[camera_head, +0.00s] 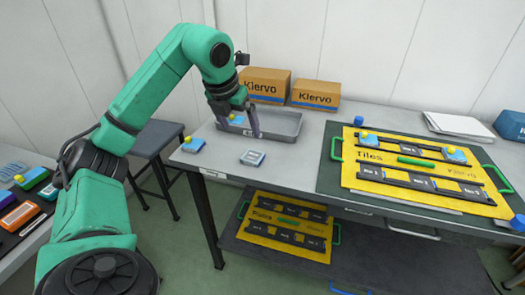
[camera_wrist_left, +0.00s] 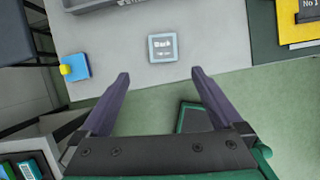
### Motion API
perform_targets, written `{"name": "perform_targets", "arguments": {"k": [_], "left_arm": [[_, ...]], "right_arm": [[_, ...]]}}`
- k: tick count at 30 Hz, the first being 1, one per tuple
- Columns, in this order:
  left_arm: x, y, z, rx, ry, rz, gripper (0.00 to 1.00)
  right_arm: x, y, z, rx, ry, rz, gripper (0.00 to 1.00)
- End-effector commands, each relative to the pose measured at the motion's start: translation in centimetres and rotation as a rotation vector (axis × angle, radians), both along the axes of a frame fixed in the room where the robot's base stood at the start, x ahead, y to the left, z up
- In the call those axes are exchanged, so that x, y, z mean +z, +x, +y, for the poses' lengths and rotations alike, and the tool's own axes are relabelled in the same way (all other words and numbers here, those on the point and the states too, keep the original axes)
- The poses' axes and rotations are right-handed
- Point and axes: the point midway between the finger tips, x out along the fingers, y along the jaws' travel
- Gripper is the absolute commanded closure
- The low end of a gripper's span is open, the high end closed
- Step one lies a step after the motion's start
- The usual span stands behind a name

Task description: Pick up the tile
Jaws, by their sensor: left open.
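My left gripper (camera_head: 240,123) is open and empty, above the table by the grey tray in the head view. In the left wrist view its two purple fingers (camera_wrist_left: 160,73) stand wide apart. A blue tile with a yellow knob (camera_head: 193,145) lies to the left, also in the wrist view (camera_wrist_left: 73,67). My right gripper is not in view.
A grey tray (camera_head: 285,136) holds another yellow-knobbed piece (camera_head: 236,118), partly behind my gripper. Two Klervo boxes (camera_head: 315,95) stand behind. A yellow Tiles board (camera_head: 375,155) on a dark green mat fills the right. Table around the labelled tile is clear.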

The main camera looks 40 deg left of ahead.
Motion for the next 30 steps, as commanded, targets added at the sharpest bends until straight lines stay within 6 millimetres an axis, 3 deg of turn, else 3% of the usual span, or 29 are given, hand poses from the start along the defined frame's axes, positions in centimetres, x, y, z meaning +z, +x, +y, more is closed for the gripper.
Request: {"name": "perform_targets", "arguments": {"k": [6,9,21,27,28,30], "left_arm": [[-5.2,2.0,0.3,-0.003,-0.005,0.008,0.0],[-7.1,2.8,0.5,-0.003,-0.007,0.007,0.0],[-12.6,5.2,1.4,-0.005,-0.008,0.003,0.0],[-12.9,5.3,1.5,-0.005,-0.007,0.002,0.0],[-12.9,5.3,1.5,-0.005,-0.007,0.002,0.04],[-12.9,5.3,1.5,-0.005,-0.007,0.002,0.31]], "right_arm": [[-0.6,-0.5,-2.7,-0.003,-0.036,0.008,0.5],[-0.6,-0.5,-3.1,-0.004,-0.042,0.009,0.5],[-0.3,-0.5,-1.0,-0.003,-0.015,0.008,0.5],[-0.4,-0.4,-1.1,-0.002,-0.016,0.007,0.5],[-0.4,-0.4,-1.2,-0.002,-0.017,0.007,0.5],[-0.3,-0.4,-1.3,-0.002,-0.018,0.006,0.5]]}}
